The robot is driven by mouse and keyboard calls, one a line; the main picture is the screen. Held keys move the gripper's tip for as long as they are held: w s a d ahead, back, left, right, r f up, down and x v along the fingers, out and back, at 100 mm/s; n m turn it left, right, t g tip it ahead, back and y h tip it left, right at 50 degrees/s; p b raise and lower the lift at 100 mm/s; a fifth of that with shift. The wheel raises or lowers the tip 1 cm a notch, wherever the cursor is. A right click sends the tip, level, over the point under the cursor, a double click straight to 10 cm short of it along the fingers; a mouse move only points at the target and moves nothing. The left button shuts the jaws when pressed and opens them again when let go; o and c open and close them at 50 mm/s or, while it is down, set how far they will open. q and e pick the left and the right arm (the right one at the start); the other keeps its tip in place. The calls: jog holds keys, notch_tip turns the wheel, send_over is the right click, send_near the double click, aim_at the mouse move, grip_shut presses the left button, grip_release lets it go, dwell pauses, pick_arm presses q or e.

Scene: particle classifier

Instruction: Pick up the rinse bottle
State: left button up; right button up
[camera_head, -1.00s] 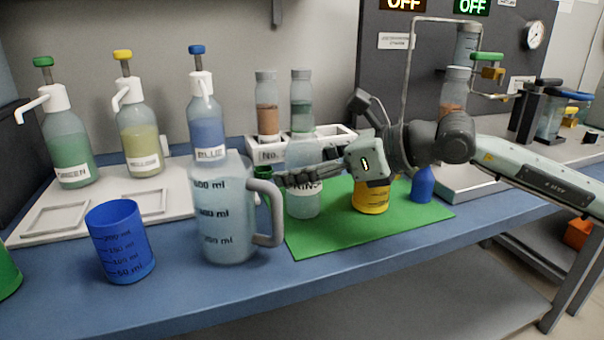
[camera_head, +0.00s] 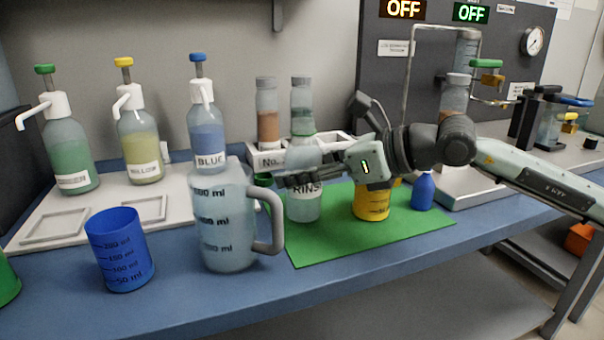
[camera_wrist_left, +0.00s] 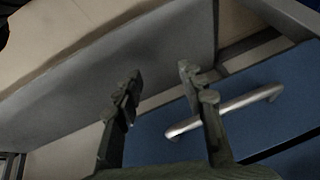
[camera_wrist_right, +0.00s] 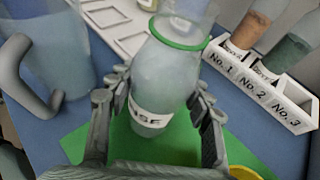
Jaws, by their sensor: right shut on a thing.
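The rinse bottle (camera_head: 304,207) is a pale translucent bottle with a white label. It stands upright on the left part of the green mat (camera_head: 350,238) in the head view. My right gripper (camera_head: 298,178) comes in from the right at the height of the label and is shut on the bottle. In the right wrist view the bottle (camera_wrist_right: 160,75) has a green ring near its neck, and the fingers (camera_wrist_right: 160,100) lie on both sides of it. My left gripper (camera_wrist_left: 160,78) shows in the left wrist view with fingers apart and nothing between them.
A large handled jug (camera_head: 222,235) stands just left of the bottle. A yellow container (camera_head: 371,205) and a small blue bottle (camera_head: 423,192) stand to its right. A white rack (camera_head: 335,150) with sample bottles is behind. A blue beaker (camera_head: 120,250) stands front left.

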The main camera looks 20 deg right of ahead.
aim_at(301, 129)
jog(key=shift+r, duration=1.45)
jog(key=shift+r+p, duration=0.3)
jog(key=shift+r, duration=2.7)
pick_arm(q)
jog(key=shift+g+y, duration=0.3)
jog(key=shift+g, duration=0.6)
jog(key=s+a, duration=0.1)
jog(key=s+a+f, duration=0.1)
jog(key=s, duration=0.1)
jog(key=shift+s+a, duration=0.1)
jog(key=shift+a, duration=0.05)
pick_arm(e)
jog(key=shift+r, duration=0.25)
pick_arm(q)
jog(key=shift+f, duration=0.1)
